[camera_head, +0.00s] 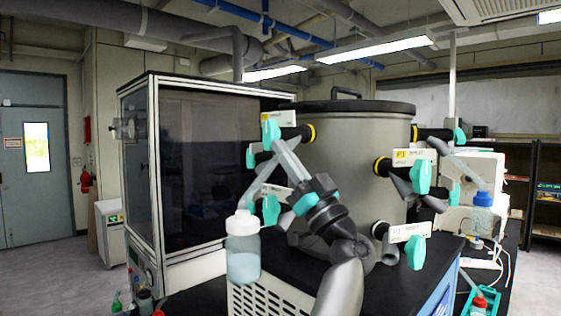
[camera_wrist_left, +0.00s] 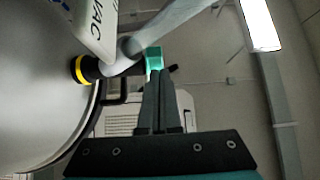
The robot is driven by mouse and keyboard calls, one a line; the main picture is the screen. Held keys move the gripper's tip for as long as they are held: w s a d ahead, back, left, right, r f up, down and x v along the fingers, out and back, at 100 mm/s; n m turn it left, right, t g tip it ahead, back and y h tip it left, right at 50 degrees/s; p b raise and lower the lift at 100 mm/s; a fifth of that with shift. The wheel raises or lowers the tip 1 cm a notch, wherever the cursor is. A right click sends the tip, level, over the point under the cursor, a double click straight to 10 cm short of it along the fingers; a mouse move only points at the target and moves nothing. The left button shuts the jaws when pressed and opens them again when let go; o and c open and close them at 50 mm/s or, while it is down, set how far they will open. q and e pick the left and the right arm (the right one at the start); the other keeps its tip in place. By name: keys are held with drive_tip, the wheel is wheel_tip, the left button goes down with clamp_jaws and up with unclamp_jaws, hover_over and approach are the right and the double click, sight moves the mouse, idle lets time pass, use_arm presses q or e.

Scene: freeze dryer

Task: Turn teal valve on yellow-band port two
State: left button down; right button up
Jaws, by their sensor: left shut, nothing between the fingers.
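A teal valve handle (camera_head: 270,131) sits on the upper left port of the grey drum (camera_head: 350,165), beside a yellow band (camera_head: 309,133) and a white tag whose number I cannot read. My left gripper (camera_head: 276,150) reaches up from below, its fingertips close under this handle. In the left wrist view its dark fingers (camera_wrist_left: 157,85) are shut with nothing between them. The teal handle (camera_wrist_left: 154,58) shows just beyond their tips, the yellow band (camera_wrist_left: 78,69) to the left. I cannot tell whether the tips touch the handle. My right gripper is not in view.
More ports with teal handles surround the drum, such as the P3 port (camera_head: 421,177) and a lower right one (camera_head: 415,251). A flask (camera_head: 243,250) of pale liquid hangs at the left. A glass-fronted cabinet (camera_head: 210,165) stands behind it. Pale tubes crowd the gripper.

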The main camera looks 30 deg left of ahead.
use_arm(q)
drive_tip(key=shift+a, duration=0.25)
drive_tip(key=shift+d+r, duration=0.1)
